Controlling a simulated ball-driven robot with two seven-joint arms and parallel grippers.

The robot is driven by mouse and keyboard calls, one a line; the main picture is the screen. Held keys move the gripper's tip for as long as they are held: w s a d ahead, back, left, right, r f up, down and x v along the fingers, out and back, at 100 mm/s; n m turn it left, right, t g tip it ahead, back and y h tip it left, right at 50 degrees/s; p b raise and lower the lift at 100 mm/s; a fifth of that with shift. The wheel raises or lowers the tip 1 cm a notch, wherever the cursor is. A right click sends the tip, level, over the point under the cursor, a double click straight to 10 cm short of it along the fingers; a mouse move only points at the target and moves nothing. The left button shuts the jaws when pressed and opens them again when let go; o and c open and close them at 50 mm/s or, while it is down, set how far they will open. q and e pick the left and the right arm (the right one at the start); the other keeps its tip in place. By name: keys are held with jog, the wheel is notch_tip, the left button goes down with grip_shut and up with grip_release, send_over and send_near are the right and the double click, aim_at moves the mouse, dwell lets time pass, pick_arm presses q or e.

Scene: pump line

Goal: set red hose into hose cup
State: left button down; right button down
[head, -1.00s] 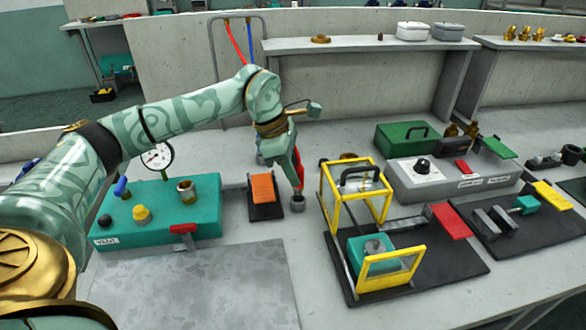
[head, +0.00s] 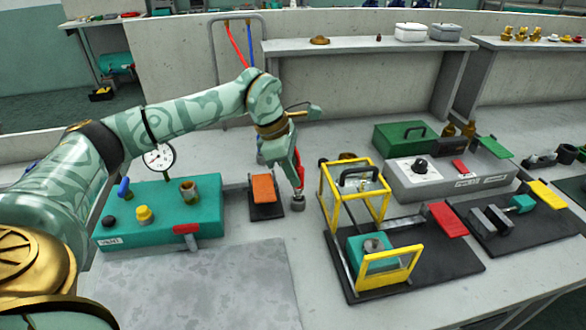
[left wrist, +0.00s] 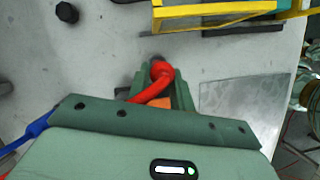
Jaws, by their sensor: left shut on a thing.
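My left gripper (head: 297,178) points down over the table and is shut on the red hose (head: 300,174). The hose also shows bent between the fingers in the left wrist view (left wrist: 162,76), where my left gripper (left wrist: 160,92) lies at the middle. Directly under the hose stands a small grey round piece (head: 298,203), which looks like the hose cup. The hose's lower end meets or nearly meets it; I cannot tell whether it is inside. My right gripper is not in view.
An orange-topped pedal (head: 264,190) stands close left of the gripper, with a teal gauge block (head: 160,210) beyond. A yellow-framed guard (head: 324,195) and its black plate (head: 440,262) stand close right. A bare grey plate (head: 200,285) lies in front.

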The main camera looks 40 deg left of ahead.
pick_arm(q)
jog(key=shift+f, duration=0.3)
dwell(0.4)
jog(key=shift+f, duration=0.45)
jog(key=shift+f+b, duration=0.3)
jog(key=shift+f, duration=0.35)
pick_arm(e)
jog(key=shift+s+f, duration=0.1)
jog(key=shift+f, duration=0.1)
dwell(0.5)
pick_arm(q)
jog(key=c, duration=0.8)
grip_release()
jog(key=shift+c, duration=0.2)
jog(key=shift+r, duration=0.15)
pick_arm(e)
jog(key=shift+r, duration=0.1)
pick_arm(q)
notch_tip(320, 180, up, 7)
jog(key=p, duration=0.6)
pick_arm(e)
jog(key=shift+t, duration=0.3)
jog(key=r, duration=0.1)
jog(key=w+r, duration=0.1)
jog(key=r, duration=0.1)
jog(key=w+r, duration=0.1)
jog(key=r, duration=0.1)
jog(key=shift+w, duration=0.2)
